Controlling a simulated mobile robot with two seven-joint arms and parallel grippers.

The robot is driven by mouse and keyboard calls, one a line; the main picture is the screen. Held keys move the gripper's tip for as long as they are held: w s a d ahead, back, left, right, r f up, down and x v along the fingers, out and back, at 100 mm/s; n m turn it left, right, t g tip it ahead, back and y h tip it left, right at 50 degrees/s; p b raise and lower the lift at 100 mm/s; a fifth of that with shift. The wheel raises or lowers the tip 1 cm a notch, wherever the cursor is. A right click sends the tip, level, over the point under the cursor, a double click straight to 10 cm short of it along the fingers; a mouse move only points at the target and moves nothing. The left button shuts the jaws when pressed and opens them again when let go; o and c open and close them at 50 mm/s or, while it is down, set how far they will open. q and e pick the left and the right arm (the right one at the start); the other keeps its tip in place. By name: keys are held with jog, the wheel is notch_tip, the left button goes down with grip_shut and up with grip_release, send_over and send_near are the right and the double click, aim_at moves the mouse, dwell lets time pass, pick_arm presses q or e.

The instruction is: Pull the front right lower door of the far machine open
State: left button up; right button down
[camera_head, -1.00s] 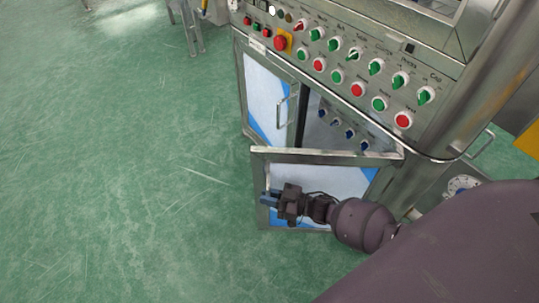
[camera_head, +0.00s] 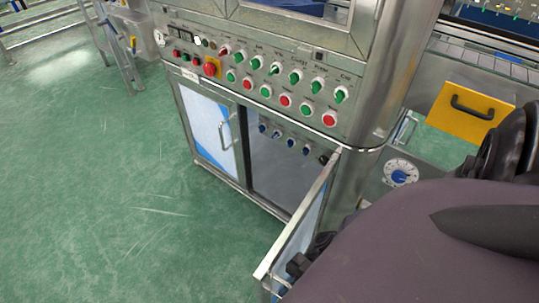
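The right lower door (camera_head: 298,228) of the machine stands wide open, swung out from its hinge side at the machine's right corner. I see it almost edge-on, with its metal frame and a strip of blue and white panel. My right gripper (camera_head: 289,277) is at the door's free end, low in the picture. My own arm covers most of it, and the fingers and door handle are too hidden to tell whether it grips. My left gripper is not in view.
The left lower door (camera_head: 208,128) is closed, with a metal handle (camera_head: 226,133). The open cabinet (camera_head: 283,160) shows several dark blue knobs inside. A control panel (camera_head: 262,75) sits above. A dial (camera_head: 400,173) and yellow plate (camera_head: 470,112) are at right. Green floor (camera_head: 90,200) is clear at left.

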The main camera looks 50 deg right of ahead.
jog(key=s, duration=0.1)
jog(key=s+n+g, duration=0.1)
jog(key=shift+s+d, duration=0.35)
jog(key=shift+d, duration=0.05)
jog(key=c, duration=1.1)
grip_release()
jog(key=shift+c, duration=0.2)
jog(key=shift+s, duration=0.1)
jog(key=shift+d+f, duration=0.1)
jog(key=shift+d, duration=0.1)
